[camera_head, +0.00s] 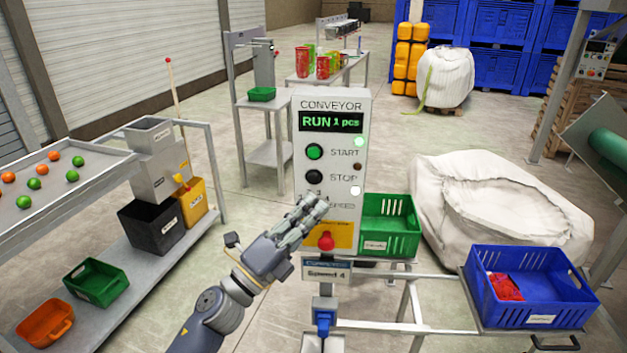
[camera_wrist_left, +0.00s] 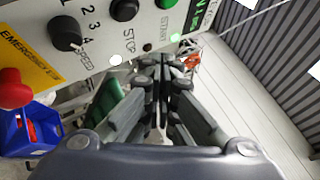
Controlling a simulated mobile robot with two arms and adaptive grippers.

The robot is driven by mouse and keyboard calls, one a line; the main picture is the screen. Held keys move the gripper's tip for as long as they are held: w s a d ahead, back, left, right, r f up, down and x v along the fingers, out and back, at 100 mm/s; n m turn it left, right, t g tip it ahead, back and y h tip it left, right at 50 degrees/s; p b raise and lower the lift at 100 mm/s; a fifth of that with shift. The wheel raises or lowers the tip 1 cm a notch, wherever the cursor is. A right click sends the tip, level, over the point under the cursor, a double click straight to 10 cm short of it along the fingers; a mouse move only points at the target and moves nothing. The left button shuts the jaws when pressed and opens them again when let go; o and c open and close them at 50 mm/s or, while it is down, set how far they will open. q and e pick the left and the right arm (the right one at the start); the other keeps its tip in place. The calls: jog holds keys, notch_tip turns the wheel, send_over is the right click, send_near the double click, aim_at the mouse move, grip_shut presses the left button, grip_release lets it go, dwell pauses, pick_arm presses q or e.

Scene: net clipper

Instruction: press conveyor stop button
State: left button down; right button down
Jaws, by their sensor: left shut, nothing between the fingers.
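The conveyor control box (camera_head: 363,110) stands upright in the middle of the head view, with a display reading "RUN 1 pcs". Its black stop button (camera_head: 314,177) sits below the green start button (camera_head: 314,152). In the left wrist view the stop button (camera_wrist_left: 125,9) is at the top, partly cut off by the frame edge. My left gripper (camera_head: 318,200) is shut and empty, its fingertips just below the stop button in the head view and covering the speed knob there. The wrist view shows the knob (camera_wrist_left: 66,33). I cannot tell whether the fingertips touch the panel.
A red emergency button (camera_head: 326,241) is low on the box, close beside my left fingers. A green crate (camera_head: 415,226) and a blue crate (camera_head: 545,318) stand to the right. A sorting table (camera_head: 60,235) with coloured balls is at left.

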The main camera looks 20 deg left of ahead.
aim_at(314, 191)
pick_arm(q)
jog(key=shift+w+a+b, duration=0.2)
jog(key=shift+w+a, duration=0.05)
jog(key=shift+w, duration=1)
jog(key=shift+w+a+b, duration=0.15)
jog(key=shift+w+a, duration=0.05)
jog(key=shift+w, duration=1)
jog(key=shift+w, duration=0.1)
jog(key=shift+w+a, duration=0.1)
jog(key=shift+w, duration=0.2)
jog(key=shift+w+a+b, duration=0.1)
jog(key=shift+w+b, duration=0.2)
jog(key=shift+w, duration=0.1)
dwell(0.4)
jog(key=shift+s+d, duration=0.2)
jog(key=shift+s, duration=0.65)
jog(key=s, duration=0.3)
jog(key=s+d+p, duration=0.1)
jog(key=s, duration=0.1)
